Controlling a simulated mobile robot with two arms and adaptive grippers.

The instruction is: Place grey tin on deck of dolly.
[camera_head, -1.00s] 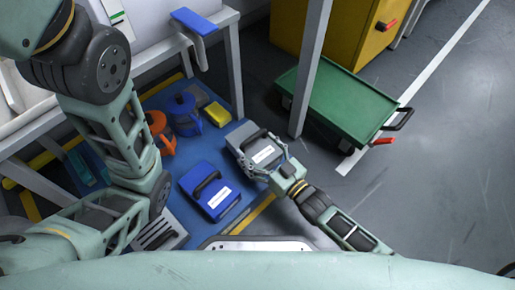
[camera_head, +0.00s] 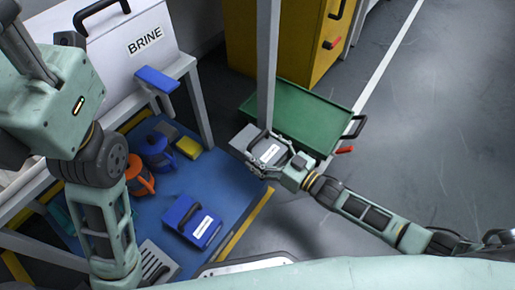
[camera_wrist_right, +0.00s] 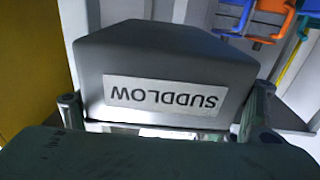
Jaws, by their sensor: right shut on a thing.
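The dolly (camera_head: 297,113) is a green flat deck with a raised rim and a black handle, just beyond the tin. The tin overlaps the dolly's near left corner in the head view; I cannot tell its height. My left arm is at the left; its fingers are out of view.
A grey post (camera_head: 267,70) rises in front of the dolly's left part. A blue tin (camera_head: 192,221) lies on the blue mat (camera_head: 235,185), with orange and blue jugs and a yellow block behind. A yellow cabinet (camera_head: 290,40) stands beyond. Floor at right is clear.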

